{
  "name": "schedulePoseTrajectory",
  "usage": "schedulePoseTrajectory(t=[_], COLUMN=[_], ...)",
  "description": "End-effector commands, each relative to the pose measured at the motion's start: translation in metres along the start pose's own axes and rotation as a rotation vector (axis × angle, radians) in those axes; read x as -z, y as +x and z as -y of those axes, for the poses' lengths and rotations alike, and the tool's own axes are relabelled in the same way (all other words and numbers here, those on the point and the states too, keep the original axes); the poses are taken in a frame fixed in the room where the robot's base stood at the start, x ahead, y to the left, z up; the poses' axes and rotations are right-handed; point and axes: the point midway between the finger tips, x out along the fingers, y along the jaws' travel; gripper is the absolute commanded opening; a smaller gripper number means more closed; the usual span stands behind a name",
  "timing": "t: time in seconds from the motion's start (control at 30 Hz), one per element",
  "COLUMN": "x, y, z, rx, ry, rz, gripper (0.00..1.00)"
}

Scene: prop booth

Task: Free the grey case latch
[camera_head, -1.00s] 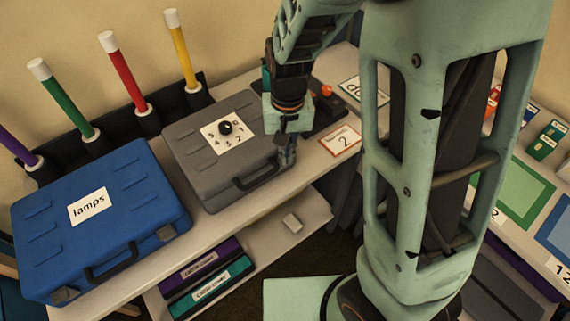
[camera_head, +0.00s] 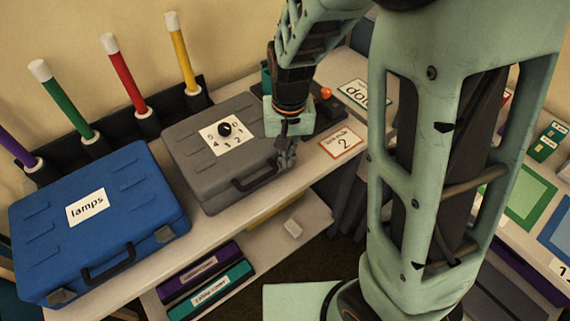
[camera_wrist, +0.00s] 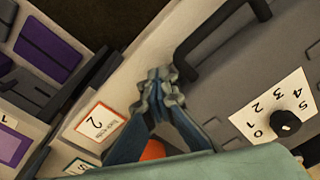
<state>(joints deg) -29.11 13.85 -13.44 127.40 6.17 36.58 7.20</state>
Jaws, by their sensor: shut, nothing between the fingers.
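The grey case (camera_head: 190,155) lies shut on the white counter, with a black dial (camera_head: 225,129) on a numbered white plate on its lid. Its dark handle (camera_head: 255,178) is on the front side; the handle also shows in the wrist view (camera_wrist: 187,62). My gripper (camera_head: 288,160) is at the case's right front corner. In the wrist view my gripper (camera_wrist: 162,82) has its fingertips together and empty, over the case's front edge beside one end of the handle. I cannot make out the latch there; the fingers may cover it. Whether they touch the case is unclear.
A blue case (camera_head: 125,215) labelled lamps stands left of the grey case. Colored tubes in black holders stand behind. A red-bordered card (camera_head: 342,142) lies right of my gripper. Purple and teal boxes (camera_head: 210,290) sit on the shelf below.

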Motion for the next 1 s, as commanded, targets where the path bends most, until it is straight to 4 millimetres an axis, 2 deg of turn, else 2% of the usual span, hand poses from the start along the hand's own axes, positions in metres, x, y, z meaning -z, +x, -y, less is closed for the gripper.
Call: schedulePoseTrajectory(t=[0.03, 0.33, 0.57, 1.0], x=[-0.021, -0.026, -0.022, -0.043], y=[0.031, 0.036, 0.026, 0.003], z=[-0.005, -0.008, -0.006, -0.021], rx=[-0.019, -0.019, -0.012, -0.014], ry=[-0.006, -0.007, -0.005, 0.000], rz=[0.051, 0.050, 0.035, 0.033], gripper=[0.00, 0.00, 0.00, 0.00])
